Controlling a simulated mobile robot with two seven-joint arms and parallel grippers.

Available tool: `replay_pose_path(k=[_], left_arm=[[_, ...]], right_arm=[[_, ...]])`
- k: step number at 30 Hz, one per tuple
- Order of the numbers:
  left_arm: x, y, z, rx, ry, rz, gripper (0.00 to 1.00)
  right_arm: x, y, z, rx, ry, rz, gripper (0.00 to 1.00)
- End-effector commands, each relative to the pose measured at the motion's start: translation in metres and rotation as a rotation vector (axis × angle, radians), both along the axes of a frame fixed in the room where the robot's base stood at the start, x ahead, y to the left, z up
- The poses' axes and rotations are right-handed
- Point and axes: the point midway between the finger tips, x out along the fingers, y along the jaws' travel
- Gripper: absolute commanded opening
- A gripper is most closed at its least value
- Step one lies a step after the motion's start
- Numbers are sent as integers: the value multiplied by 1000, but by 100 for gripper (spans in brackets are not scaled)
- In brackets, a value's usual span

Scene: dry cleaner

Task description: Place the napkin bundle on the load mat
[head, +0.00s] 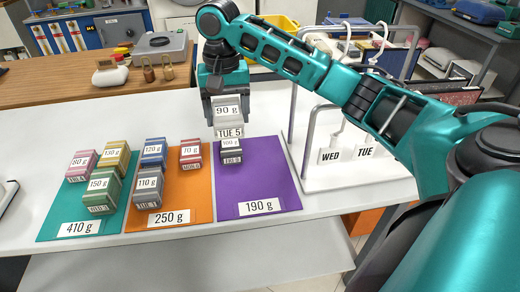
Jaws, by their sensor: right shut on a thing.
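My right gripper (224,97) points down and is shut on a pale napkin bundle (229,118) labelled 90 g and TUE 5. The bundle is upright over the far part of the purple load mat (257,183), whose card reads 190 g. A dark bundle (231,156), labelled about 100 g, sits on that mat just below the held one and is partly hidden by it. I cannot tell whether the two touch. My left gripper is out of view.
The teal mat (57,208), card 410 g, holds pink, yellow and green bundles. The orange mat (199,208), card 250 g, holds blue, red and grey ones. A white rack (307,172) with WED and TUE tags stands right of purple. Purple's near half is bare.

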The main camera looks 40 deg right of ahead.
Motion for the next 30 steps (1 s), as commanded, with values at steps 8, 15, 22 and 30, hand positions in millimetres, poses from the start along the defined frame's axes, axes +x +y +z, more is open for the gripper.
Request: replay_pose_path(k=[8,15,22,30], left_arm=[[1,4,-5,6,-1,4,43],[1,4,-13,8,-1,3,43],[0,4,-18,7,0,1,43],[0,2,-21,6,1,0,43]], right_arm=[[-1,-1,-42,-2,6,-1,38],[-1,-1,-107,-1,5,-2,38],[-1,0,-150,-1,2,0,38],[-1,0,-172,-2,2,0,38]])
